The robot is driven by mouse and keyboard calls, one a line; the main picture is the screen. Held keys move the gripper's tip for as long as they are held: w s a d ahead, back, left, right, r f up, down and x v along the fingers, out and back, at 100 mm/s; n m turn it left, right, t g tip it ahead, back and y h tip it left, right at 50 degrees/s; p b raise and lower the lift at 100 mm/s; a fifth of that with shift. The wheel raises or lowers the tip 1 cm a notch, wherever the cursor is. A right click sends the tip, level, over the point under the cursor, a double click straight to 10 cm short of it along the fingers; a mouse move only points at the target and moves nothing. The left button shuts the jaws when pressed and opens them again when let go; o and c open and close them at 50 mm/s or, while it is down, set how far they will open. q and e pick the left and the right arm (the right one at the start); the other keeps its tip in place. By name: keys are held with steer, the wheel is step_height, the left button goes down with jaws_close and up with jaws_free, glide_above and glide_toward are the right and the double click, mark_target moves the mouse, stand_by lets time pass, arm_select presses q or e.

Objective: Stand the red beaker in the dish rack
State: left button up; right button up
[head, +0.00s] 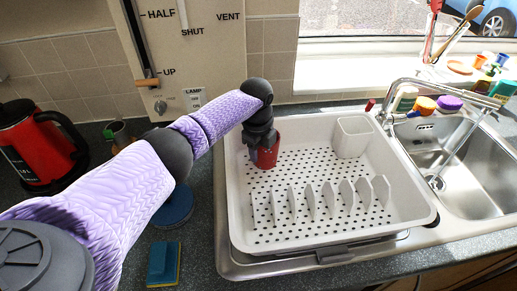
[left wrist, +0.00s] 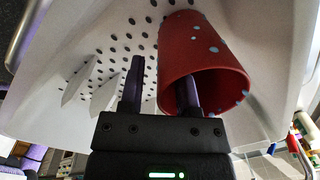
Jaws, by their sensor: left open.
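The red beaker (head: 268,154) stands, apparently upright, on the perforated floor of the white dish rack (head: 330,238), near its back left corner. In the left wrist view the beaker (left wrist: 205,45) shows pale blue dots, and its mouth faces my gripper. My left gripper (head: 262,141) is over the beaker and hides part of its rim. In the left wrist view the gripper (left wrist: 160,88) is open, with one finger inside the mouth and the other outside the wall. The base of the beaker is hard to see. My right gripper is out of view.
A row of white plate dividers (head: 330,198) stands towards the front of the rack, and a white cutlery cup (head: 352,137) at its back right. The sink (head: 465,170) is to the right. A red kettle (head: 35,145) and a sponge (head: 164,264) are on the left counter.

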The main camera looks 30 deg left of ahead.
arm_select(q)
step_height(320, 180, up, 12)
steer(key=p, duration=0.2)
steer(key=shift+s+p, duration=0.3)
steer(key=shift+p, duration=0.05)
steer(key=shift+r, duration=0.1)
